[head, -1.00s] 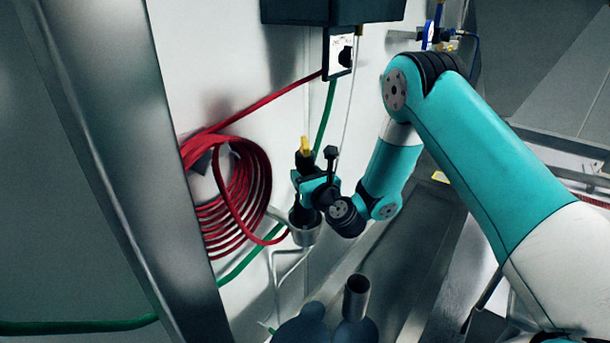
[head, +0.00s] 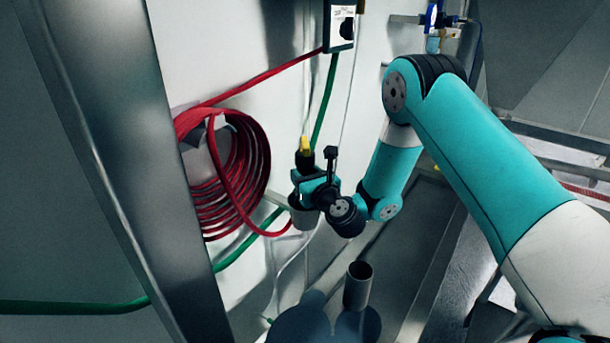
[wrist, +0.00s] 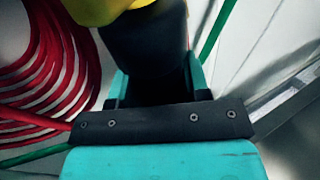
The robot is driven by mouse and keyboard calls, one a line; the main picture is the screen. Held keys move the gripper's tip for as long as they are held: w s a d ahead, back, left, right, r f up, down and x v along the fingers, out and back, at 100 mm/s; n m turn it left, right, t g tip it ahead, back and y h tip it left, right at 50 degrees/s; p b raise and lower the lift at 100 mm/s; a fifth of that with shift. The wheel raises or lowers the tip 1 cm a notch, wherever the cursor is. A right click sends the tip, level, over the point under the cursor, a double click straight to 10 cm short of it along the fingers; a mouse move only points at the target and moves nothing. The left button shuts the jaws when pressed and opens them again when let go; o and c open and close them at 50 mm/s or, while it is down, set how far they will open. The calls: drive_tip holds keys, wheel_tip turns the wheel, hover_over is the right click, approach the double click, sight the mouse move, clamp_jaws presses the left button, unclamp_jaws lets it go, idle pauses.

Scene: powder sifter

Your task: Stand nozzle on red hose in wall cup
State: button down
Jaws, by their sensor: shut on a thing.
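The nozzle has a yellow top (head: 305,146) and a dark body (head: 304,161). It stands about upright in my gripper (head: 303,180), which is shut on it. The nozzle also fills the top of the wrist view (wrist: 148,40). The grey metal wall cup (head: 303,218) is directly below my gripper. The nozzle's lower end is hidden by my gripper and the cup, so I cannot tell how deep it sits. The red hose (head: 240,180) hangs coiled on the wall at left, and one strand runs to the cup area.
A green hose (head: 100,328) runs behind the coil along the wall. A control box (head: 340,25) hangs above. An open metal tube (head: 358,287) stands in front, below my gripper. A metal post (head: 130,180) rises at left.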

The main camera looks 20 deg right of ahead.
drive_tip(key=shift+f+b, duration=0.55)
drive_tip(key=shift+b, duration=0.05)
idle(0.6)
drive_tip(key=c, duration=0.5)
unclamp_jaws()
drive_tip(key=shift+s+f, duration=0.15)
